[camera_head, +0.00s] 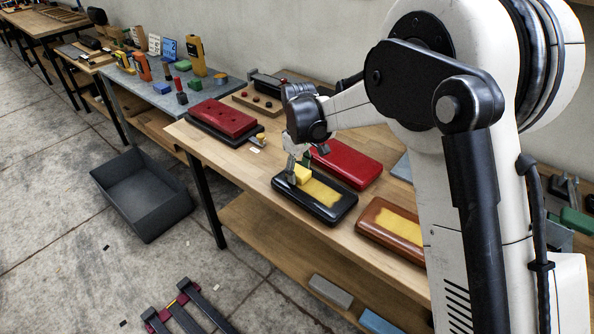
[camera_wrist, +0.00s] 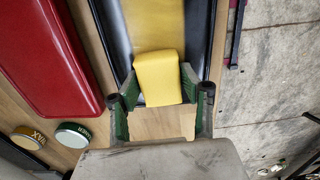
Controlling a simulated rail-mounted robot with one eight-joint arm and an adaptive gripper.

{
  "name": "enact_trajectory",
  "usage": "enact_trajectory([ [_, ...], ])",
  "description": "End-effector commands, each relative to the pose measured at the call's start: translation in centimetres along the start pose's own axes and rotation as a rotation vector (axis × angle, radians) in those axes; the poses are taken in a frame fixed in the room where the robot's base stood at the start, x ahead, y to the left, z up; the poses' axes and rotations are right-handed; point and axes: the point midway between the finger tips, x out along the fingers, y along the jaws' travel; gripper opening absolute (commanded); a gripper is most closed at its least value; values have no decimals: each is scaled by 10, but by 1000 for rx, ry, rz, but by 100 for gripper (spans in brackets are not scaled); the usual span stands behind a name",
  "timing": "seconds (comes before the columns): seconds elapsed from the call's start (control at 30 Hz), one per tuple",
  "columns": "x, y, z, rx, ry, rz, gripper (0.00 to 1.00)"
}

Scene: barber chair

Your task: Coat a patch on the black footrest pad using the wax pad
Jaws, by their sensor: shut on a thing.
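The black footrest pad (camera_head: 333,213) lies on the wooden bench, and its dark edge shows in the wrist view (camera_wrist: 207,28). A yellow coated patch (camera_head: 323,190) covers much of its top; it runs up the middle of the wrist view (camera_wrist: 153,22). My gripper (camera_head: 297,172) is shut on the yellow wax pad (camera_head: 303,174), at the patch's left end in the head view. In the wrist view the wax pad (camera_wrist: 158,77) sits between the green-lined fingers (camera_wrist: 162,100). It appears to rest on the black pad; exact contact at its underside is hidden.
A red pad (camera_head: 346,166) lies behind the black one, and a brown pad (camera_head: 378,238) with a yellow patch lies to the right. A tin marked WAX (camera_wrist: 27,138) and another tin (camera_wrist: 73,135) stand nearby. The bench's front edge is close to the black pad.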

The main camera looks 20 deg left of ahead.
Motion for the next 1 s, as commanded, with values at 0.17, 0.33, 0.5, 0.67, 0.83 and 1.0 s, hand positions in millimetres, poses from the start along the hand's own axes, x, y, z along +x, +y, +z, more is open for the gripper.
enact_trajectory([
  [0.17, -1, 13, -3, -6, 0, 0, 18],
  [0.33, 0, 5, -5, -11, 0, 0, 18],
  [0.5, 0, -6, -1, -4, 0, 0, 18],
  [0.67, 2, -16, 1, 4, 0, 0, 18],
  [0.83, -23, -16, 4, 9, 0, 0, 18],
  [1.0, -36, -14, 5, 12, 0, 0, 18],
])
